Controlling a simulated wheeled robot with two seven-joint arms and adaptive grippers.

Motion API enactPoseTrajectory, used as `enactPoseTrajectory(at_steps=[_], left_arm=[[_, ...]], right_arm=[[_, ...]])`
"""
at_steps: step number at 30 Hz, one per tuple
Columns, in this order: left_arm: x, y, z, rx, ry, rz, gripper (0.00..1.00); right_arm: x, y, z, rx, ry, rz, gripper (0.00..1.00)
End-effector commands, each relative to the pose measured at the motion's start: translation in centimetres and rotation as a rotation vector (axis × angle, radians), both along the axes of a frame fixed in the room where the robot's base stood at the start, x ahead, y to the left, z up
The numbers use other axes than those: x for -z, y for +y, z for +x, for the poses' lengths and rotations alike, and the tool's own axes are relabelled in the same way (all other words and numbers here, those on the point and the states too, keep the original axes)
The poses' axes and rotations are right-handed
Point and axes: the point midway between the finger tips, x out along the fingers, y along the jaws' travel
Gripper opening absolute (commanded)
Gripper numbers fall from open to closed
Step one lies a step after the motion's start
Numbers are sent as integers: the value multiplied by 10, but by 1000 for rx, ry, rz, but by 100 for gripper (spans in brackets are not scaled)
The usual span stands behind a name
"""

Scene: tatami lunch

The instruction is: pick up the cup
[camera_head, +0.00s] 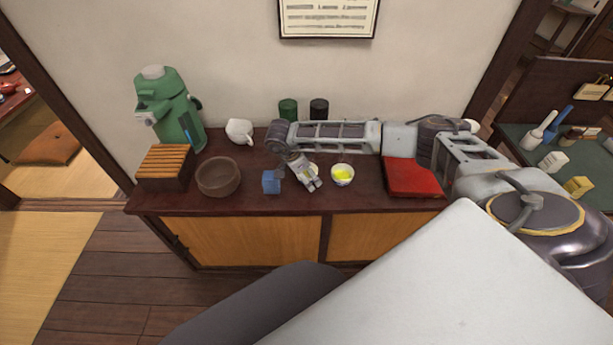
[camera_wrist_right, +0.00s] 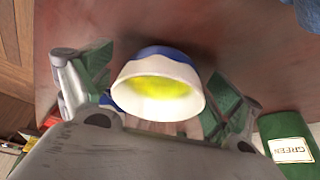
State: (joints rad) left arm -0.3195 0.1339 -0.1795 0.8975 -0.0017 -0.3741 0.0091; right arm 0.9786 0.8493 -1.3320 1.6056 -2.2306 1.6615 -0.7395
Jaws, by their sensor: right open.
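A small white and blue cup (camera_wrist_right: 158,85) with yellow-green liquid stands on the dark counter in the wrist view. It lies between the spread fingers of my right gripper (camera_wrist_right: 160,100), with no clear contact. My left gripper is out of view.
A white teapot (camera_head: 239,131), green canister (camera_head: 288,109) and black canister (camera_head: 319,108) are behind. The counter's front edge is close.

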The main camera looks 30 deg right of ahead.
Motion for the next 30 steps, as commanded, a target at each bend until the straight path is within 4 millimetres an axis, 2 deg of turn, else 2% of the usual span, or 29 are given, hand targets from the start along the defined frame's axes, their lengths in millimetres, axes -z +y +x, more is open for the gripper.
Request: enactPoseTrajectory(at_steps=[1, 12, 14, 30], left_arm=[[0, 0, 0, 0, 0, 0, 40], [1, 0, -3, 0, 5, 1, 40], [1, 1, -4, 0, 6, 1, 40], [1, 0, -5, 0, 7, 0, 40]], right_arm=[[0, 0, 0, 0, 0, 0, 91], [0, 0, 0, 0, 0, 0, 44], [0, 0, 0, 0, 0, 0, 38], [-4, 0, 0, 0, 0, 0, 38]])
